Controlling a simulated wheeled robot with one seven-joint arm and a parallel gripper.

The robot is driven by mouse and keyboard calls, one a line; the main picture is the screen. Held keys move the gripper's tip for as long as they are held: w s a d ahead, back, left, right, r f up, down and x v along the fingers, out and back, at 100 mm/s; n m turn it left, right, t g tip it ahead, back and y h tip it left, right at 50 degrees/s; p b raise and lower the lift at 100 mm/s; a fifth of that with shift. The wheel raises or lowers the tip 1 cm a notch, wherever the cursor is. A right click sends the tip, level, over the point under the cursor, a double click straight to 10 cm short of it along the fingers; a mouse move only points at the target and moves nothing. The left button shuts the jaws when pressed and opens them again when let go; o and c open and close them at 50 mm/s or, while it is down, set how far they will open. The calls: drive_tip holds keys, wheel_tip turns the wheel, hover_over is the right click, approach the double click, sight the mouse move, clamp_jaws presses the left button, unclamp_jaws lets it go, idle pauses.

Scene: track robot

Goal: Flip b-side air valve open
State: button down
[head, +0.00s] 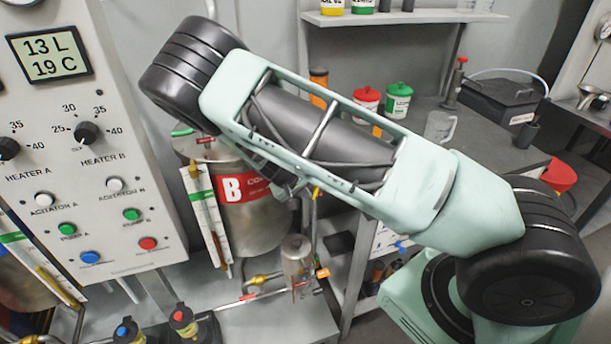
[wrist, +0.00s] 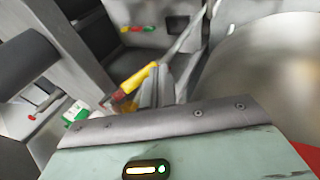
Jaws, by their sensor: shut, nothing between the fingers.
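The B tank (head: 262,222), a steel vessel with a red label, stands below my arm in the head view. Its curved side fills the right of the wrist view (wrist: 255,75). A yellow lever (wrist: 140,78), likely the b-side air valve handle, lies slanted beside my gripper (wrist: 163,80) in the wrist view, with a reddish part at its lower end. A small yellow piece (head: 317,192) shows at the tank's right side in the head view. My gripper is shut and empty, close to the lever; I cannot tell whether they touch.
A control panel (head: 95,190) with knobs and buttons stands at the left. A sight gauge (head: 207,215) is in front of the tank. A clear cup-like filter (head: 297,262) and pipes are below. A bench with red (head: 366,103) and green (head: 398,100) containers is behind.

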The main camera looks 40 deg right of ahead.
drive_tip(key=shift+d, duration=0.15)
drive_tip(key=shift+r+p, duration=0.65)
drive_tip(key=shift+r, duration=0.15)
wheel_tip(320, 180, up, 10)
drive_tip(key=b, duration=0.1)
drive_tip(key=shift+b, duration=0.35)
idle(0.6)
